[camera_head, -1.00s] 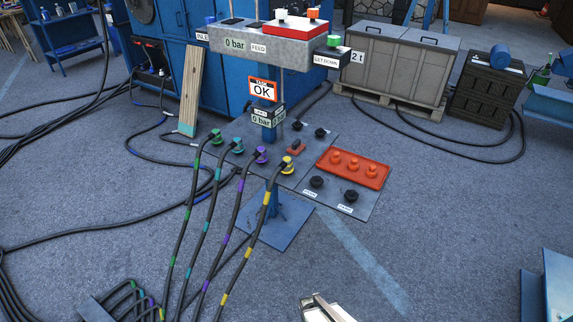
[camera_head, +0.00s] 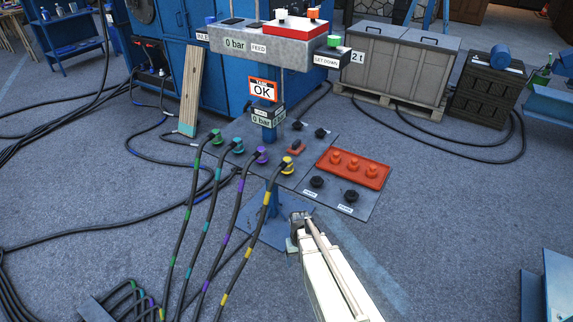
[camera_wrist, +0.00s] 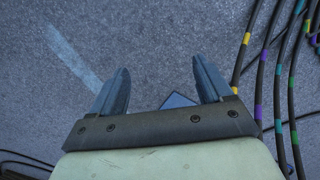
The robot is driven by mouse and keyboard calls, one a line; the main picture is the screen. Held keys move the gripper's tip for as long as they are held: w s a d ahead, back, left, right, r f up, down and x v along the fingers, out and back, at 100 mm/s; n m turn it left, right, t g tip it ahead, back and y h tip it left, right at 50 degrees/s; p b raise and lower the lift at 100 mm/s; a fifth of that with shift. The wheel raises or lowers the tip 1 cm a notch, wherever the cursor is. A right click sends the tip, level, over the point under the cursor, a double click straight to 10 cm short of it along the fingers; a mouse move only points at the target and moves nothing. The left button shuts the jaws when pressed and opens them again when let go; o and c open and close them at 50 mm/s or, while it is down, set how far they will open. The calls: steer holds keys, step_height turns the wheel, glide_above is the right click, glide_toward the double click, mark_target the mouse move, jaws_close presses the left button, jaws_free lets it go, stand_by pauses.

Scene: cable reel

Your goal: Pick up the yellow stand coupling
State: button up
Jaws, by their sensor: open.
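The yellow stand coupling (camera_head: 288,165) sits at the top end of a black hose with yellow bands, at the right end of a row of couplings on the stand. My arm reaches in from the bottom of the head view, and its end (camera_head: 298,222) is below and slightly right of the yellow coupling, apart from it. The yellow-banded hose (camera_wrist: 243,55) shows right of the fingers in the wrist view. The yellow coupling itself is not visible there.
Purple (camera_head: 261,154), teal (camera_head: 238,146) and green (camera_head: 215,136) couplings with hoses stand left of the yellow one. A red block with knobs (camera_head: 353,168) and black caps (camera_head: 351,195) lie to the right. The grey control box (camera_head: 265,48) is above.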

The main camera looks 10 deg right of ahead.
steer(key=w+d+r+t, duration=0.1)
steer(key=w+r, duration=0.4)
steer(key=w, duration=0.4)
steer(key=w+d+r+t, duration=0.1)
steer(key=w+r, duration=0.4)
steer(key=w, duration=0.3)
step_height(320, 180, up, 19)
steer(key=m, duration=0.8)
glide_above(286, 160)
steer(key=shift+g, duration=0.3)
steer(key=f, duration=0.5)
steer(key=w+f, duration=0.1)
steer(key=f, duration=0.2)
steer(key=shift+d, duration=0.2)
steer(key=shift+s+f, duration=0.2)
steer(key=shift+f, duration=1.2)
steer(key=shift+s+f, duration=0.2)
steer(key=shift+f, duration=1.15)
steer(key=shift+c, duration=0.2)
steer(key=shift+r, duration=0.1)
steer(key=c, duration=1.1)
